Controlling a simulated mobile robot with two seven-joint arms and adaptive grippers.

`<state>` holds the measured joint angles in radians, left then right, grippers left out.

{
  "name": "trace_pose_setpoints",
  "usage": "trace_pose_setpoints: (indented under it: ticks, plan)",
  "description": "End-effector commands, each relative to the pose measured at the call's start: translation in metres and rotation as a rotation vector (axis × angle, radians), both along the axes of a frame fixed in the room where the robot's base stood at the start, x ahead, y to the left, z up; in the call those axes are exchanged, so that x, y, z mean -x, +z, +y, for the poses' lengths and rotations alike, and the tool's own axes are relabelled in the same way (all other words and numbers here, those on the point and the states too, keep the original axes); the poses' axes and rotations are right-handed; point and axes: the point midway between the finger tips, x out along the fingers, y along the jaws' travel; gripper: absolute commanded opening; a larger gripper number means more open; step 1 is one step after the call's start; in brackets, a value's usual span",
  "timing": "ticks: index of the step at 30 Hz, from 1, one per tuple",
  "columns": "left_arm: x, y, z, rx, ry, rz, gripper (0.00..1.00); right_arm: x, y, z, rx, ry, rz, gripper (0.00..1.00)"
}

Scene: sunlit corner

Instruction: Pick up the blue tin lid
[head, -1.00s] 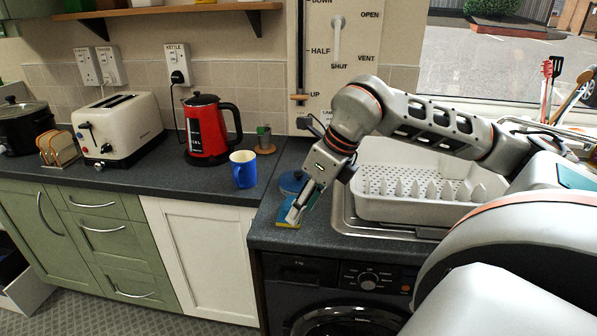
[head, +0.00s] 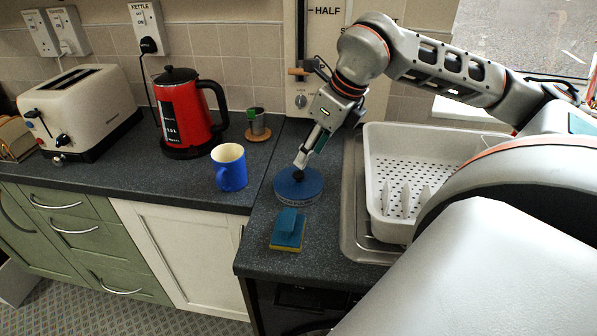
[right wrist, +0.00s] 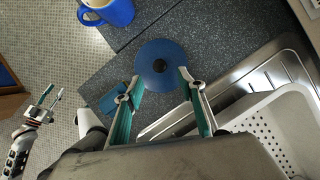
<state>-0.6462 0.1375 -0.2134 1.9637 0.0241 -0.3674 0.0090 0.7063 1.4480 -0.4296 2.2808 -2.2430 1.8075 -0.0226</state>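The blue tin lid (head: 299,190) is a round, flat disc with a dark knob in its middle, lying on the dark counter near the corner. In the right wrist view, the lid (right wrist: 160,82) lies ahead of my right gripper, with its knob between the lines of the two fingers. My right gripper (head: 303,160) points down over the lid, close to the knob; contact cannot be told. In the right wrist view its fingers (right wrist: 160,82) are spread apart with nothing between them. My left gripper (right wrist: 51,95) shows only in the right wrist view, fingers apart and empty, above the floor.
A blue and yellow sponge (head: 288,229) lies just in front of the lid. A white dish rack (head: 400,150) stands right, by the sink edge.

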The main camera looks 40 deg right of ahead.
Motion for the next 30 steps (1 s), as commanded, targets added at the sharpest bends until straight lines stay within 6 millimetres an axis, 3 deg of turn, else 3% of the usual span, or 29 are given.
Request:
trace_pose_setpoints:
  ticks: [18,28,30]
  plan:
    - [0.003,-0.002,0.002,-0.005,-0.002,0.008,0.4,-0.027,-0.065,0.007,-0.003,0.0,0.003,0.4]
    - [0.002,0.001,0.002,-0.004,-0.001,0.003,0.4,-0.03,-0.071,0.007,-0.001,0.0,0.001,0.4]
    - [0.001,0.001,0.002,-0.004,-0.001,0.002,0.4,-0.03,-0.07,0.007,-0.001,0.0,0.001,0.22]
